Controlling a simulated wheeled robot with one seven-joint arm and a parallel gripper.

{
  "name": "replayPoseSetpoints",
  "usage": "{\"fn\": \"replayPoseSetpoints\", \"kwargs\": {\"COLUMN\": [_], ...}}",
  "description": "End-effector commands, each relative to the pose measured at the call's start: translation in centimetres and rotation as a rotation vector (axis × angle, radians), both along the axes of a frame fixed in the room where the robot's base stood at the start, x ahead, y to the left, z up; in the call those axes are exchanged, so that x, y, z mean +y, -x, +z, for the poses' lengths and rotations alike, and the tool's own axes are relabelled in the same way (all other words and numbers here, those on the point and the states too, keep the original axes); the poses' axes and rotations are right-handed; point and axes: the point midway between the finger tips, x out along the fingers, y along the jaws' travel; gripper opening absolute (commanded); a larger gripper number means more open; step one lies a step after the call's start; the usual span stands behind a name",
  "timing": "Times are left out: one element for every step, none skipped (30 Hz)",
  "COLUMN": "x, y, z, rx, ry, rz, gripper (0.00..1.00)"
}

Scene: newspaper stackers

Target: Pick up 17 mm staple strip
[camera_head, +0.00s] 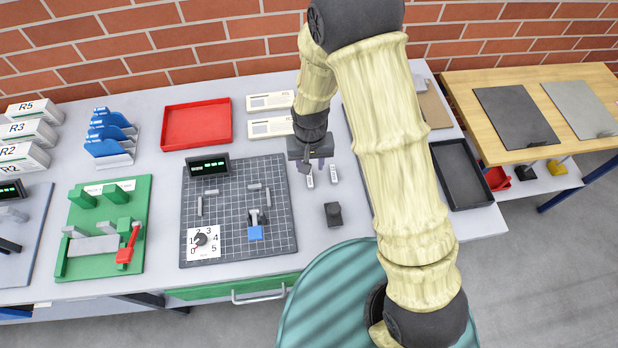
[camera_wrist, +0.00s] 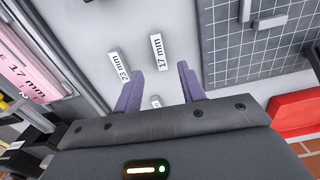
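The 17 mm staple strip (camera_wrist: 158,52) is a small light bar with a printed label, lying on the grey bench. In the wrist view it lies ahead of the gap between the fingers, apart from both. In the head view it appears to be the left one of two small labelled strips (camera_head: 309,179). The 23 mm strip (camera_wrist: 120,66) lies beside it, close to the tip of the left finger in the wrist view. My gripper (camera_wrist: 160,74) has two purple fingers spread open with nothing held. It also shows over the bench in the head view (camera_head: 315,165).
A small pale item (camera_wrist: 155,102) shows between the fingers, partly hidden. A dark gridded board (camera_head: 230,215) with fixtures lies to the left in the head view. A small black block (camera_head: 333,214) stands nearer. A red tray (camera_head: 197,124) and a black tray (camera_head: 462,174) flank the area.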

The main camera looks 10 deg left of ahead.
Motion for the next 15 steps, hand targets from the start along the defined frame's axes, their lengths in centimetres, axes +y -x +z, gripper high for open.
{"fn": "replayPoseSetpoints", "kwargs": {"x": [0.0, 0.0, 0.0, 0.0, 0.0, 0.0, 0.0, 0.0, 0.0, 0.0, 0.0, 0.0, 0.0, 0.0, 0.0], "y": [0.1, 0.1, 0.1, 0.2, 0.2, 0.3, 0.3, 0.4, 0.4, 0.5, 0.4, 0.4, 0.4, 0.4, 0.4], "z": [-0.1, -0.3, -0.5, -0.8, -1.1, -1.5, -1.8, -2.1, -2.6, -2.9, -3.3, -3.8, -4.1, -4.4, -4.7], "rx": [0.002, 0.002, 0.002, 0.003, 0.004, 0.004, 0.005, 0.005, 0.004, 0.005, 0.004, 0.003, 0.004, 0.004, 0.002], "ry": [0.000, 0.001, 0.001, 0.002, 0.002, 0.002, 0.002, 0.002, 0.002, 0.002, 0.002, 0.002, 0.002, 0.002, 0.001], "rz": [0.000, 0.000, 0.000, 0.000, 0.000, 0.000, 0.000, 0.000, 0.001, 0.001, 0.000, 0.000, 0.000, 0.000, 0.000], "gripper": [0.40, 0.40, 0.40, 0.40, 0.40, 0.40, 0.40, 0.40, 0.40, 0.40, 0.40, 0.40, 0.40, 0.40, 0.40]}}
